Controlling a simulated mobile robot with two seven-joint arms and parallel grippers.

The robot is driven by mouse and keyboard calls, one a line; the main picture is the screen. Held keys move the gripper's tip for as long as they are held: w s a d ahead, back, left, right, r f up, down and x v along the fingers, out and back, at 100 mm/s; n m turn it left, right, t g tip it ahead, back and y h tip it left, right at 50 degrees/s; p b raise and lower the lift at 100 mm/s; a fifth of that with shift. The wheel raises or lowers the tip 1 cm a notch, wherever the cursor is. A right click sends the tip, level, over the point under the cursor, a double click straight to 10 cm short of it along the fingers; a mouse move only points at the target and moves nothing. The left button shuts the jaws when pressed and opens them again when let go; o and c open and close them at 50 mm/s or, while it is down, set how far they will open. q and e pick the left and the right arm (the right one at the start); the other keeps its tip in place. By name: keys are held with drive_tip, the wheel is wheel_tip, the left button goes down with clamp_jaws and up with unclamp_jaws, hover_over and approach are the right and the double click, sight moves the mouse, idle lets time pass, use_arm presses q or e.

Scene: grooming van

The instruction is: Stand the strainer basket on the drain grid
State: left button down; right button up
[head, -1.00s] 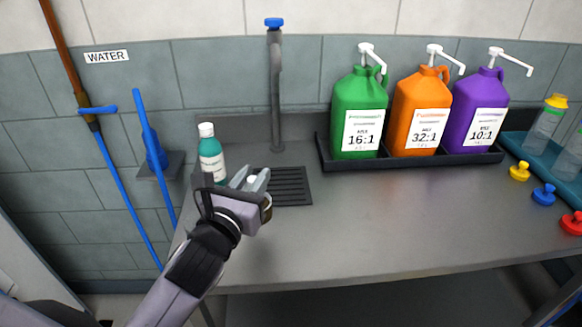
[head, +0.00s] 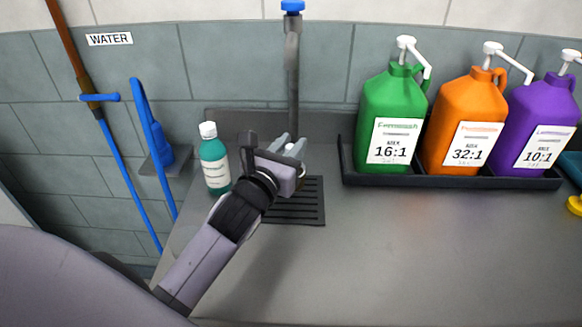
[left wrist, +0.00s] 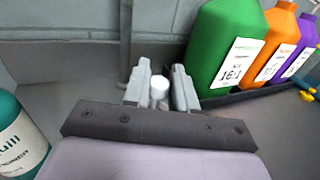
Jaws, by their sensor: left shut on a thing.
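The dark slatted drain grid (head: 308,213) lies at the back of the grey counter, below the tap. My left gripper (head: 288,150) is above the grid's back part, shut on a small pale round-topped piece. That piece shows between the fingers in the left wrist view (left wrist: 159,88) and looks like the top of the strainer basket. The rest of the basket is mostly hidden behind the gripper. I cannot tell whether the basket touches the grid. My right gripper is not in view.
A teal bottle with a white cap (head: 214,162) stands close left of my left gripper. The tap (head: 292,80) rises just behind the grid. A black tray (head: 352,175) with green, orange and purple jugs stands to the right. The front counter is clear.

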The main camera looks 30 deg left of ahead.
use_arm(q)
drive_tip(key=shift+f, duration=2)
drive_tip(key=shift+f+b, duration=0.1)
drive_tip(key=shift+b, duration=0.2)
drive_tip(key=c, duration=0.9)
unclamp_jaws()
drive_tip(key=shift+r, duration=0.2)
drive_tip(key=shift+s+f, duration=0.15)
drive_tip(key=shift+s, duration=0.1)
drive_tip(key=s+b, duration=0.1)
drive_tip(key=s, duration=1)
drive_tip(key=shift+s+d+b, duration=0.2)
drive_tip(key=shift+d+b, duration=0.1)
drive_tip(key=shift+b, duration=0.1)
